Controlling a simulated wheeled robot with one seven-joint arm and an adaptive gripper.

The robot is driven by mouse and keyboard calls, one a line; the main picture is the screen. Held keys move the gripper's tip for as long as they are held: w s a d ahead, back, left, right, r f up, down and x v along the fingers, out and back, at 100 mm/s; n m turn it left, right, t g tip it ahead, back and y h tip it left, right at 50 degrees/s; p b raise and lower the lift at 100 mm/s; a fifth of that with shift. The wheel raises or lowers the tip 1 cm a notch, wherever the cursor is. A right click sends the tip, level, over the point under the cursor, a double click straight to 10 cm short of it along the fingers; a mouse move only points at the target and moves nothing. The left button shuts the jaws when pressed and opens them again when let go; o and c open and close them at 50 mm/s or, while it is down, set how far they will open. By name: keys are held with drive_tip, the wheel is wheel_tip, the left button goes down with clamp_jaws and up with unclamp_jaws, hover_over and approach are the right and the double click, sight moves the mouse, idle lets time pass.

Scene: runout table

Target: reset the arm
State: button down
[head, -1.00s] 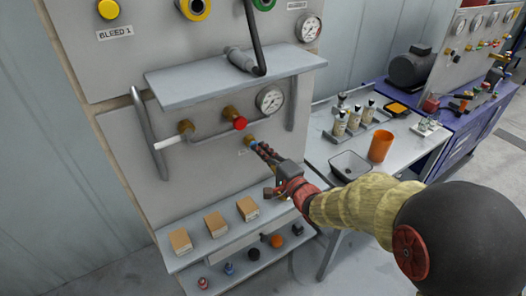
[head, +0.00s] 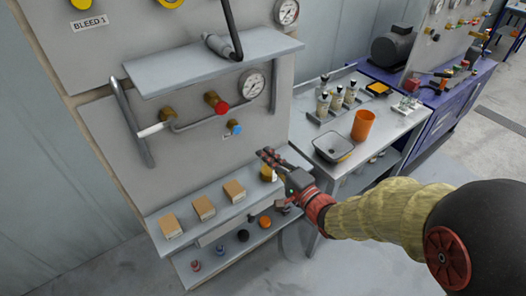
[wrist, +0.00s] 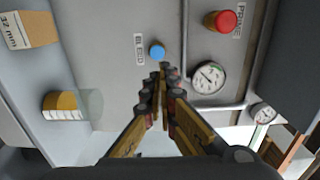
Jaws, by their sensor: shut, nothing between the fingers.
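My gripper (head: 268,157) is shut and empty in the head view. It is in front of the grey panel, below and to the right of a blue knob (head: 235,128), and apart from it. In the wrist view the closed fingers (wrist: 163,75) point at the panel, with the blue knob (wrist: 157,52) just beyond the tips beside a label that reads BLEED. My arm reaches in from the right side of the head view.
A shelf (head: 190,232) below holds several cardboard boxes and a yellow-banded jar (wrist: 60,105) close to my gripper. A red knob (head: 216,103), a gauge (head: 251,84) and pipes are on the panel. A side table (head: 390,130) bears an orange cup (head: 362,125) and a grey tray (head: 332,146).

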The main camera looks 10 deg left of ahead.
idle(0.5)
drive_tip(key=d+f+n+g+h, duration=0.2)
drive_tip(key=d+f+n+h, duration=0.4)
drive_tip(key=f, duration=0.7)
drive_tip(key=s+d+f+n+g+h, duration=0.15)
drive_tip(key=s+d+h, duration=0.3)
drive_tip(key=d, duration=0.55)
drive_tip(key=s+d+r+n+g+h, duration=0.1)
drive_tip(key=s+d+r+g+h, duration=0.1)
drive_tip(key=s+d+r, duration=0.35)
drive_tip(key=s+d+r+n+g+h, duration=0.1)
drive_tip(key=s+d+r+g+h, duration=0.15)
drive_tip(key=s+d, duration=0.55)
drive_tip(key=s+d+r+m+t+y, duration=0.1)
drive_tip(key=s+d+r+t, duration=0.1)
drive_tip(key=s+r, duration=0.5)
wheel_tip(320, 180, up, 4)
drive_tip(key=shift+s+d+r, duration=0.15)
drive_tip(key=shift+r, duration=0.1)
